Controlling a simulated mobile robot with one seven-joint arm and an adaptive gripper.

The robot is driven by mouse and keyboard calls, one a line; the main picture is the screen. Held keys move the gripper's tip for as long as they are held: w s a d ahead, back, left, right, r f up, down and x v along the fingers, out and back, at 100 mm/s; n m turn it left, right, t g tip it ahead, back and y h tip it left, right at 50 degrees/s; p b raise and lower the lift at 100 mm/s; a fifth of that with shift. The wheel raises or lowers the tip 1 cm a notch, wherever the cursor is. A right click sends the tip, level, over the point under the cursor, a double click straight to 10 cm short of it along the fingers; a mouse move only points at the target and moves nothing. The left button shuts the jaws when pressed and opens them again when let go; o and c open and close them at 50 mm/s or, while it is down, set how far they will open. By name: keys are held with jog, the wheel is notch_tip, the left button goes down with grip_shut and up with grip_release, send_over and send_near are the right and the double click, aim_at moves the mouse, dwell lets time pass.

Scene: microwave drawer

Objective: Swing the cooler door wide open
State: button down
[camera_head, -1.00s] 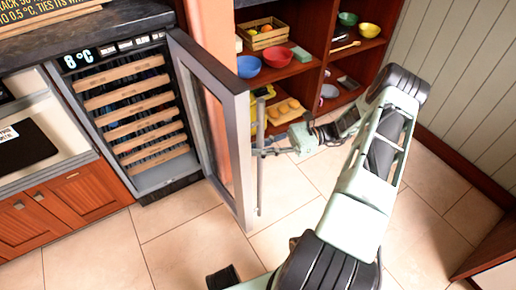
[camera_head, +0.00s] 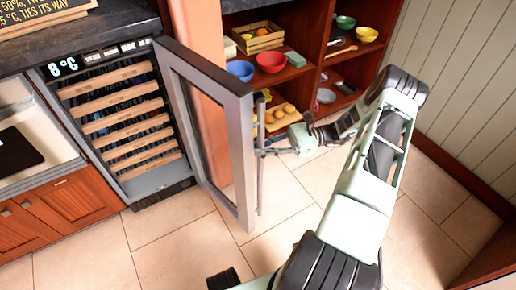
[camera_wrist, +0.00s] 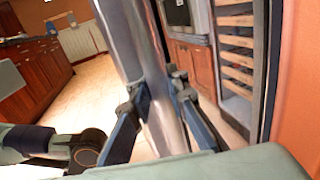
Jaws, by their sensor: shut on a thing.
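The cooler (camera_head: 118,112) stands under the dark counter with its wooden shelf fronts showing and a lit 8°C panel on top. Its grey-framed glass door (camera_head: 243,165) stands open, swung out from its right side toward the room. A long vertical bar handle (camera_head: 261,180) runs along the door's outer face. My gripper (camera_head: 264,152) is on the right of the door, shut on this handle at about mid height. The wrist view shows the two fingers (camera_wrist: 158,95) on either side of the handle bar (camera_wrist: 165,120), and the cooler shelves (camera_wrist: 236,60) beyond.
A red-brown open shelf (camera_head: 300,75) with bowls, a wooden crate (camera_head: 260,38) and a tray of round yellow-brown items (camera_head: 283,114) stands behind the door to the right. The tiled floor (camera_head: 180,240) in front of the cooler is clear.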

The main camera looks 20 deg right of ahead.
jog(key=shift+s+d+f, duration=0.1)
jog(key=shift+s+d, duration=0.15)
jog(key=shift+s, duration=0.1)
jog(key=c, duration=2)
grip_release()
jog(key=shift+o, duration=0.8)
jog(key=shift+w, duration=0.1)
jog(key=s+d, duration=0.1)
jog(key=d, duration=1.1)
jog(key=shift+s, duration=0.1)
